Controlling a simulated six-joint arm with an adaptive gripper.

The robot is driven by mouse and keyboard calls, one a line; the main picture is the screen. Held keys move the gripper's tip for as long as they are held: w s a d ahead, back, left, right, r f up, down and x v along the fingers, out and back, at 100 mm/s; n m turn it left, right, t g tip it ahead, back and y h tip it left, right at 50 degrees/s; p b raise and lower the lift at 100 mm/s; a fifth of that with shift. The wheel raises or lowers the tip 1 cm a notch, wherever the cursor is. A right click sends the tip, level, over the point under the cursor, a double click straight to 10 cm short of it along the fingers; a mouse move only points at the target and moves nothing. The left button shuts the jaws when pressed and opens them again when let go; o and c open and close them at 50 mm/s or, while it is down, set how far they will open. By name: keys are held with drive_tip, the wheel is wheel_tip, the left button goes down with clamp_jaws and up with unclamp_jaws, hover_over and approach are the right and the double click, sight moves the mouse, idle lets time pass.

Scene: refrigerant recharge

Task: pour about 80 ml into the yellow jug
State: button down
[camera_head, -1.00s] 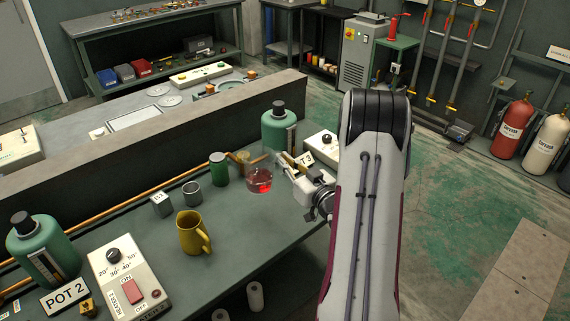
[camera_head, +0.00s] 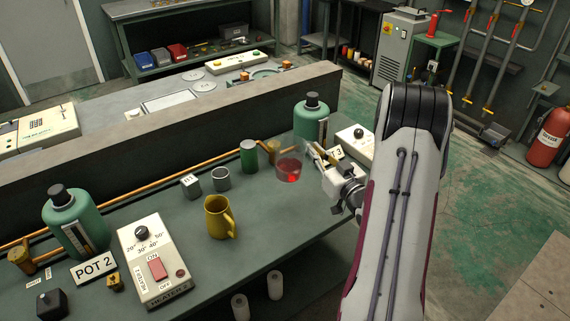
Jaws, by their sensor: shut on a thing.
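A clear glass beaker (camera_head: 289,170) with red liquid in its lower part stands upright towards the right end of the green bench. My gripper (camera_head: 309,157) is shut on the beaker from its right side. I cannot tell whether the beaker's base touches the bench. The yellow jug (camera_head: 218,218) stands upright on the bench, to the left of and nearer than the beaker, with its handle to the right. The inside of the jug is mostly hidden.
A heater box (camera_head: 152,262) and green pot (camera_head: 74,222) are at left. Another green pot (camera_head: 312,120) is behind the beaker. Bench between jug and beaker is clear.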

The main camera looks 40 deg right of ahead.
drive_tip(key=w+a+f+n+g+y, duration=0.1)
drive_tip(key=w+a+f+n+y, duration=0.4)
drive_tip(key=w+a+n+y, duration=0.2)
drive_tip(key=w+a+y, duration=0.1)
drive_tip(key=w+y, duration=0.1)
drive_tip(key=w, duration=0.1)
drive_tip(key=shift+w+a+f, duration=0.2)
drive_tip(key=shift+w+f, duration=0.05)
idle(0.5)
idle(0.4)
drive_tip(key=s+a+r+n, duration=0.3)
drive_tip(key=a+r+n, duration=0.6)
drive_tip(key=n, duration=0.1)
drive_tip(key=shift+r, duration=0.35)
idle(0.5)
